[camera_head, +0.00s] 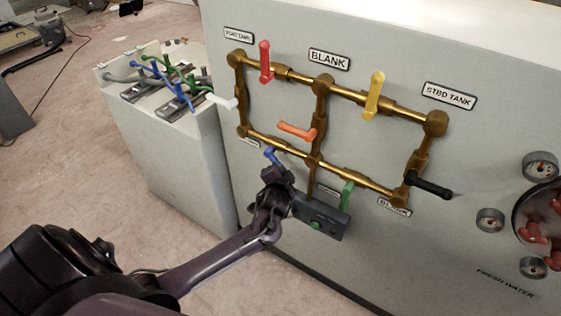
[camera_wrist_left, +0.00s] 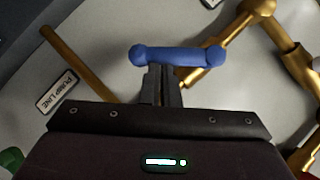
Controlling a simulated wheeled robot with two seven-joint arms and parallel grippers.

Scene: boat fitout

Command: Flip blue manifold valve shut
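The blue manifold valve handle (camera_head: 270,155) is on the lower brass pipe of the panel, at its left part. It shows large in the left wrist view (camera_wrist_left: 178,56), lying across the picture beside a brass pipe joint. My left gripper (camera_head: 277,176) is at the blue handle, just below it in the head view. In the left wrist view its two fingers (camera_wrist_left: 161,82) are together, with their tips at the handle's lower edge. I cannot tell whether they touch it. No handle shows between the fingers. My right gripper is not in view.
Other handles on the brass manifold (camera_head: 322,100) are red (camera_head: 265,62), yellow (camera_head: 374,96), orange (camera_head: 297,131), white (camera_head: 222,101), green (camera_head: 347,195) and black (camera_head: 431,186). Gauges (camera_head: 541,166) stand at the right. A grey cabinet (camera_head: 185,165) with coloured levers is at the left.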

